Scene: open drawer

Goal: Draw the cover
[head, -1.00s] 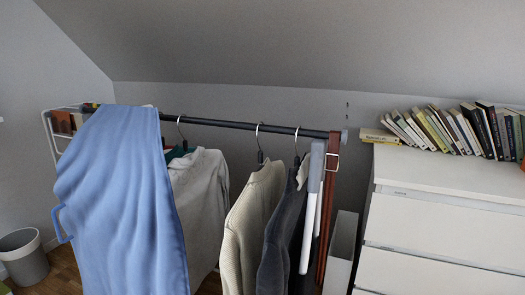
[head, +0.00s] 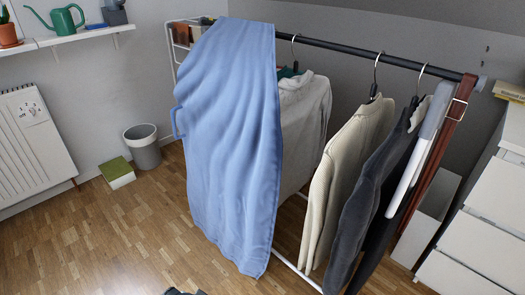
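A blue cloth cover (head: 228,150) hangs draped over the left part of a dark clothes rail (head: 345,47) in the head view. It falls in folds nearly to the floor. A small blue loop (head: 176,122) sticks out from its left edge. To its right, a grey sweatshirt (head: 303,125), a cream knit (head: 350,150), a dark grey garment (head: 372,195) and a brown belt (head: 440,150) hang uncovered. Neither gripper can be made out. Only a small dark shape shows at the bottom edge, too cut off to identify.
A white drawer unit (head: 485,215) stands at the right. A grey bin (head: 143,148), a green-topped box (head: 117,172) and a white radiator (head: 35,135) are at the left. A shelf (head: 80,36) holds a green watering can (head: 62,20). The wooden floor in front is clear.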

